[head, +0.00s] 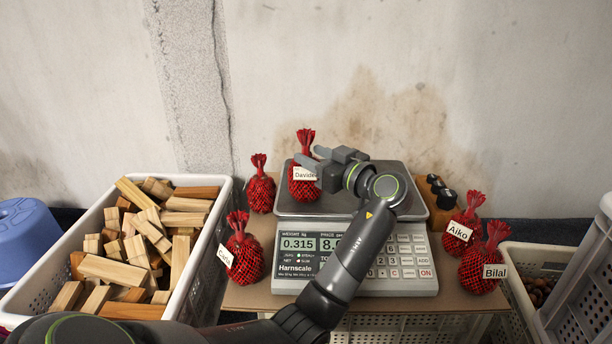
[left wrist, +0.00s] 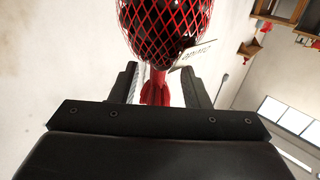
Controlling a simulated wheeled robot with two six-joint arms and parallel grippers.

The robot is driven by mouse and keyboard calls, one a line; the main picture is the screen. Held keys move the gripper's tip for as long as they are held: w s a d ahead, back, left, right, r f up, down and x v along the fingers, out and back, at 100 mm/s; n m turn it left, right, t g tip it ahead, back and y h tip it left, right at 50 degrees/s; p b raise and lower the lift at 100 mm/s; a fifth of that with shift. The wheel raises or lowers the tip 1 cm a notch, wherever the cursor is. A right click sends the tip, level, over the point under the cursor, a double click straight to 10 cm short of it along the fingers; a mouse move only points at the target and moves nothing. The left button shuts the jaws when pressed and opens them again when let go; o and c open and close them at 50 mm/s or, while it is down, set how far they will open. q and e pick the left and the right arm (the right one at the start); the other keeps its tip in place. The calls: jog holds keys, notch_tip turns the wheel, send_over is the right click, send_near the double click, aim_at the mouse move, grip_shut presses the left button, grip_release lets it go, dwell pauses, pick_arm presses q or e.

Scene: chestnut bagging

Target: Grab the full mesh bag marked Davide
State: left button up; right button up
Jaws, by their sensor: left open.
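The red mesh bag marked Davide (head: 303,188) stands upright on the weighing pan of the scale, full of dark chestnuts, with its gathered neck on top. My left gripper (head: 313,157) is open at the right of its neck, with the fingers reaching left towards it. My right gripper is not in view.
The scale (head: 295,262) reads 0.315. Bags marked Carla or similar (head: 245,262), Aiko (head: 462,236) and Bilal (head: 480,272) stand around it, with another red bag (head: 261,194) behind left. A white crate (head: 222,215) of wooden blocks stands left. Dark round-topped weights (head: 436,190) stand right.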

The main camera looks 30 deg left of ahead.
pick_arm(q)
jog(key=x, duration=0.5)
jog(key=shift+w+r, duration=0.1)
jog(key=shift+r, duration=0.1)
jog(key=shift+d, duration=0.1)
grip_shut()
